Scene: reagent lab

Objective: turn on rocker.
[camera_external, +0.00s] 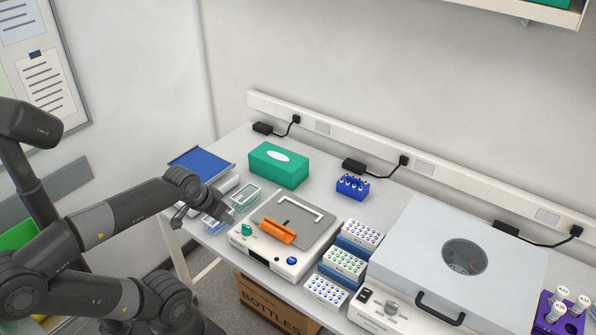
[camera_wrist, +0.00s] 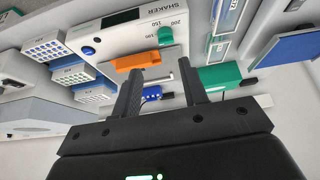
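The rocker is a white shaker (camera_external: 262,253) on the bench, with a grey platform (camera_external: 312,222) and an orange piece (camera_external: 277,231) on it. A green knob (camera_external: 247,230) is at the left of its front. In the wrist view the shaker (camera_wrist: 113,40) appears flipped, with the green knob (camera_wrist: 166,36) by a speed scale and the blue knob (camera_wrist: 88,51) further left. My gripper (camera_wrist: 160,70) is open and empty. In the external view it is left of the shaker, apart from the knobs.
Tube racks (camera_external: 344,263) stand right of the shaker, then a large grey-lidded machine (camera_external: 450,235). A green tissue box (camera_external: 278,165) and a small blue rack (camera_external: 352,187) are behind. Slide boxes (camera_external: 244,196) and a blue-topped tray (camera_external: 201,163) sit at left.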

